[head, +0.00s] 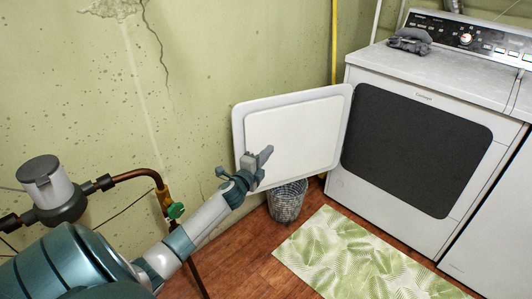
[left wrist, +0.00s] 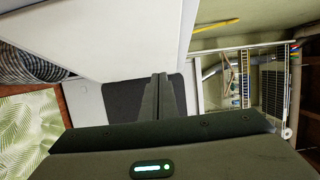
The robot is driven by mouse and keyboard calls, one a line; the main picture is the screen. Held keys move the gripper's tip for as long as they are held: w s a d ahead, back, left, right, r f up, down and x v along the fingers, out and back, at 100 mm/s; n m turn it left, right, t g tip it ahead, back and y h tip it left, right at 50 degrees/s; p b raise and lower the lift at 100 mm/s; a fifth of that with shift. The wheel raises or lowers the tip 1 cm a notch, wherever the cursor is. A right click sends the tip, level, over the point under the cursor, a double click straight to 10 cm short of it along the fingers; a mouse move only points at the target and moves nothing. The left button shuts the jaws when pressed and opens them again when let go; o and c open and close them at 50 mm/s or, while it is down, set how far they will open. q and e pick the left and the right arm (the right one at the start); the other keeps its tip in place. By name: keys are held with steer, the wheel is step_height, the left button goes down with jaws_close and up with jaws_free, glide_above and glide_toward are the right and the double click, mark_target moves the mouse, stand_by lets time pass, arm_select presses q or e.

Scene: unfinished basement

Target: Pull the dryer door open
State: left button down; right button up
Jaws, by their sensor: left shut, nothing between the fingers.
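The white dryer (head: 425,85) stands at the right in the head view, with a dark area (head: 415,150) on its front. Its white door (head: 295,130) is swung wide open to the left, standing out from the dryer's left front edge. My left gripper (head: 264,158) is shut and empty at the lower left part of the door's face; I cannot tell whether it touches. In the left wrist view the shut fingers (left wrist: 160,97) point toward the dark dryer front (left wrist: 128,98), with the door (left wrist: 110,35) above and to the left. My right gripper is not in view.
A wire basket (head: 287,203) stands on the floor below the door. A leaf-patterned rug (head: 350,262) lies before the dryer. A grey folded cloth-like item (head: 410,40) lies on the dryer. A copper pipe and valve (head: 173,208) are near my left arm. The cracked wall is behind.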

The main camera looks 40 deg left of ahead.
arm_select(q)
steer(key=s+a, duration=0.1)
steer(key=s, duration=0.9)
steer(key=shift+a, duration=0.3)
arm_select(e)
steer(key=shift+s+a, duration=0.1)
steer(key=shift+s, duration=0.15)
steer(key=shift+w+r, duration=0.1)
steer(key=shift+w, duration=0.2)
